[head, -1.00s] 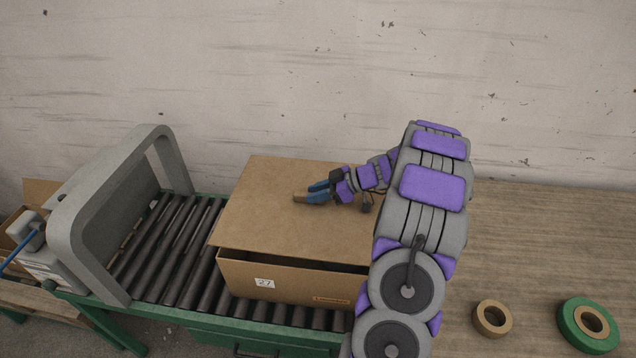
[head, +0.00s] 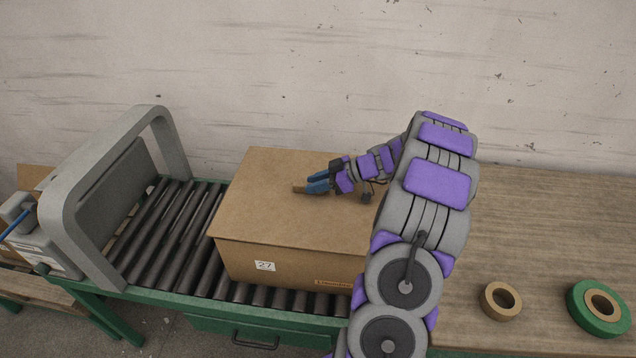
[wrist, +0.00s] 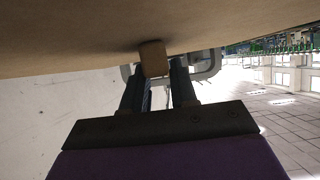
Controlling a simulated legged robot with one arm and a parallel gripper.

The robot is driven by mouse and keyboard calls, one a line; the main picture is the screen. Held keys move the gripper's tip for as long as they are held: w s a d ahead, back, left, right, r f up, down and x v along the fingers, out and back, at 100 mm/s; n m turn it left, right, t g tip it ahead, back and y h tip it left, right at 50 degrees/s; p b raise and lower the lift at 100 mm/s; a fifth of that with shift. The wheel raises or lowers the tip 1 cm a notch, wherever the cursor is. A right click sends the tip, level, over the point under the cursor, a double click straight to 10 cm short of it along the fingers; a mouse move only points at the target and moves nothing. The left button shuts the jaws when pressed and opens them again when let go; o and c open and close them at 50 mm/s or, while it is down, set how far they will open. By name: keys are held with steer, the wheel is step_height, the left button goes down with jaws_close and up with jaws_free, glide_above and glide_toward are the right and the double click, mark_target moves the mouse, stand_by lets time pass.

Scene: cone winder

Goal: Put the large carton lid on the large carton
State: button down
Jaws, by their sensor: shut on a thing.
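The large carton (head: 290,273) is a brown box with a "27" label on its front, standing on the roller conveyor. The large carton lid (head: 270,205) lies flat over its top, and its front edge meets the carton's front wall with no dark gap showing. My gripper (head: 305,188) is shut on the small brown knob on the lid. In the wrist view my gripper (wrist: 157,75) has the knob (wrist: 153,57) between its fingertips, with the lid's surface (wrist: 80,30) along the top of the picture. The carton's right end is hidden behind my arm.
A grey arch (head: 75,225) stands over the conveyor rollers (head: 165,245) left of the carton. A wooden table (head: 545,230) on the right bears a brown tape roll (head: 486,302) and a green ring (head: 580,318). A wall rises behind.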

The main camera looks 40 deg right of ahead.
steer(key=shift+d+f+b, duration=0.35)
steer(key=shift+d+f, duration=0.05)
steer(key=shift+f, duration=0.1)
steer(key=shift+a+f+b, duration=0.25)
steer(key=shift+a+b, duration=0.05)
steer(key=c, duration=0.8)
jaws_free()
steer(key=shift+d, duration=0.15)
steer(key=p+v, duration=0.3)
steer(key=v, duration=1.4)
steer(key=shift+d, duration=0.3)
